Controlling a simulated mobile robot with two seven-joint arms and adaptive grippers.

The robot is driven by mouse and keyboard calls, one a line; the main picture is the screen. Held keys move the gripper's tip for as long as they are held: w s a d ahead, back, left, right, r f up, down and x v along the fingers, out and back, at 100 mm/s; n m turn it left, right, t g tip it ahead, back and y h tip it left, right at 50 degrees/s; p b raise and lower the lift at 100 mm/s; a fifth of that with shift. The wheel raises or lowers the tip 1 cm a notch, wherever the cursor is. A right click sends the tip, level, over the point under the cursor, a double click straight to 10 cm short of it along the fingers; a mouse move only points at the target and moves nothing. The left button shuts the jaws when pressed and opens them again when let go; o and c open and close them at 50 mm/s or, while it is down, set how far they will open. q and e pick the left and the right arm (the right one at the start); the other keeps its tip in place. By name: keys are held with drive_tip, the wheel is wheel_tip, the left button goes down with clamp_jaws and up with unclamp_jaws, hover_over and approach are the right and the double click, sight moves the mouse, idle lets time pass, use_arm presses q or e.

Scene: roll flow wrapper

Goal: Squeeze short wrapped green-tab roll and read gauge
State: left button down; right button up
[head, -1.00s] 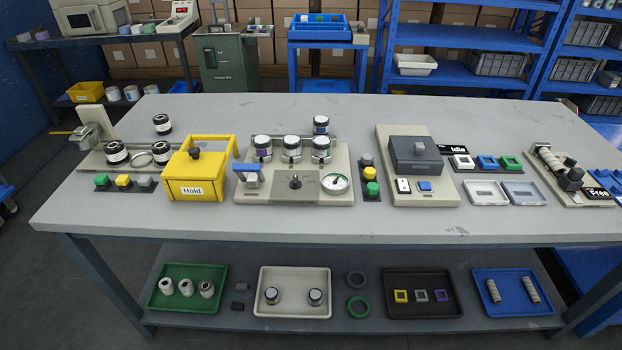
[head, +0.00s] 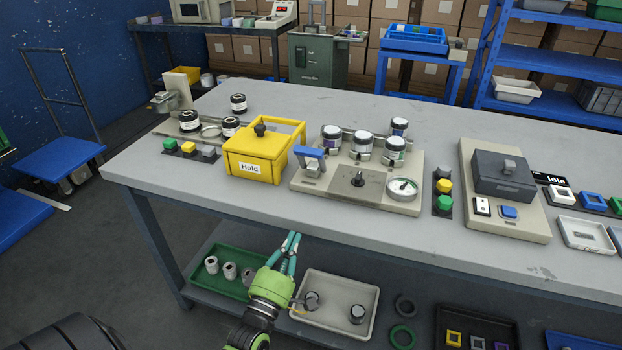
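A gauge fixture (head: 335,190) on the bench holds a row of white-topped dark rolls: a left roll (head: 331,138), a middle roll (head: 363,145) and a right roll (head: 394,150) that seems to carry a green mark. Their lengths are hard to compare. A round white dial gauge (head: 401,188) sits at the fixture's front right; its reading is too small to tell. My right gripper is out of view.
A yellow Hold box (head: 254,160) stands left of the fixture. Button blocks (head: 443,187) stand right of it. Another roll (head: 399,127) stands behind. The bench's front edge (head: 300,220) lies beyond my gripper. A white tray (head: 335,288) with two rolls is on the lower shelf.

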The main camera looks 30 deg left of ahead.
use_arm(q)
wheel_tip(320, 180, up, 6)
drive_tip(key=s+a+n+t+y, duration=0.1)
drive_tip(key=n+y, duration=0.1)
drive_tip(key=shift+r+n+t, duration=0.2)
drive_tip(key=shift+n+t, duration=0.2)
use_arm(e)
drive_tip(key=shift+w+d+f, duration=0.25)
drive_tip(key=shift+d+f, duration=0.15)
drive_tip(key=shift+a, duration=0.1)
use_arm(q)
drive_tip(key=p+x, duration=0.2)
drive_tip(key=x, duration=1.2)
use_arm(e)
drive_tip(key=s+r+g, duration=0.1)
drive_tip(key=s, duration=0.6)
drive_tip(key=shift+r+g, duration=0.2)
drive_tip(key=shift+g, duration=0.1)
use_arm(q)
drive_tip(key=shift+d, duration=0.1)
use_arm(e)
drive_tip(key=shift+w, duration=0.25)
